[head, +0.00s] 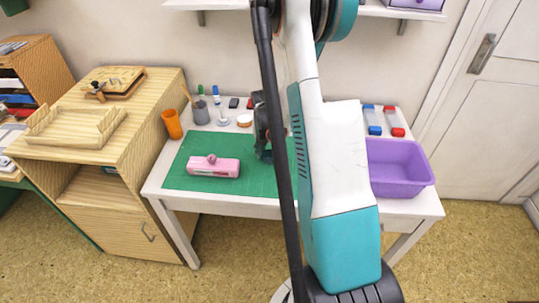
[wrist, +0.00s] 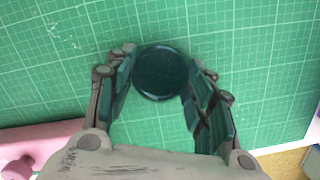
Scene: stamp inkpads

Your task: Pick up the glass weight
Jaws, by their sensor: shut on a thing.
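The glass weight (wrist: 162,76) is a dark teal, round, glossy piece seen from above in the wrist view. It lies between the fingertips of my gripper (wrist: 162,66), which is shut on it, with one finger on each side. The green cutting mat (wrist: 255,40) is behind it; I cannot tell whether the weight touches the mat. In the head view my gripper (head: 263,140) is over the mat's middle, partly behind my own arm, and the weight cannot be clearly made out there.
A pink box with a knob (head: 213,168) lies on the mat, left of my gripper. An orange cup (head: 172,124) and several small items stand along the back of the white table. A purple bin (head: 398,182) is at the right. The mat's front left is bare.

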